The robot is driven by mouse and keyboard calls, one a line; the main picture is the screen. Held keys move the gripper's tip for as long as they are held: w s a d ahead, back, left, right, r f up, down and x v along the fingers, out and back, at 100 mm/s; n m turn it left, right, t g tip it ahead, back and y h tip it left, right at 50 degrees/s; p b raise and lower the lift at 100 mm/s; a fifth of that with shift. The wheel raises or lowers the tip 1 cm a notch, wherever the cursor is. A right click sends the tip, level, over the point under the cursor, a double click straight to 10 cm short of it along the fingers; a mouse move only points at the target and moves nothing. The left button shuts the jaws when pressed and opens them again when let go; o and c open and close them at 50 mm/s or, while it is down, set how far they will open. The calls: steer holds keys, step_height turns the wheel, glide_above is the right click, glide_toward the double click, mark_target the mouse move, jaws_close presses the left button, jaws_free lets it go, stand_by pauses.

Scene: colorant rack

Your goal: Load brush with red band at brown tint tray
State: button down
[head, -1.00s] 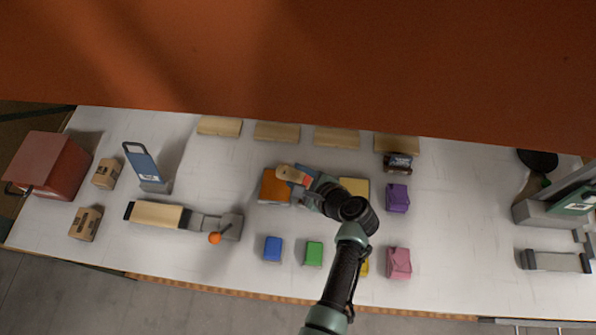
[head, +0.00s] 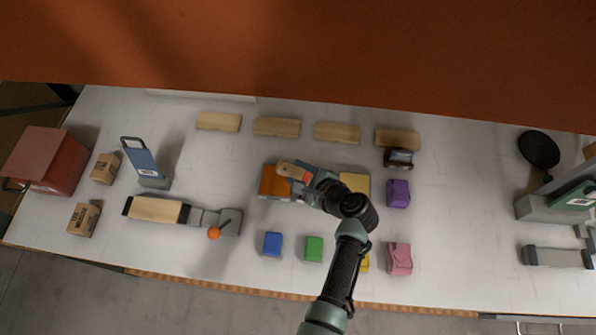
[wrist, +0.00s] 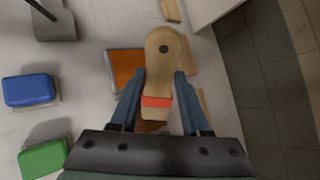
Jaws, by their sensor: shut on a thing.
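My gripper (wrist: 156,84) is shut on the brush (wrist: 162,52), with one finger on each side of it. The brush has a pale wooden handle with a dark spot near its end and a red band (wrist: 157,102). In the head view the brush (head: 289,168) shows beside and partly over the orange-brown tray (head: 272,184). In the wrist view this tray (wrist: 124,66) lies beyond the left finger, partly hidden by finger and brush. The bristles are hidden, so I cannot tell whether they touch the tray.
A yellow tray (head: 355,181) lies right of my gripper. Several wooden blocks (head: 277,126) line the back. A large orange panel (head: 300,50) covers the top.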

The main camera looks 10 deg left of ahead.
steer(key=shift+f+b, duration=0.3)
steer(key=shift+f, duration=0.2)
stand_by(1.2)
steer(key=shift+r, duration=0.1)
step_height(320, 180, up, 3)
steer(key=p, duration=0.2)
steer(key=shift+p, duration=0.4)
steer(key=shift+r, duration=1.95)
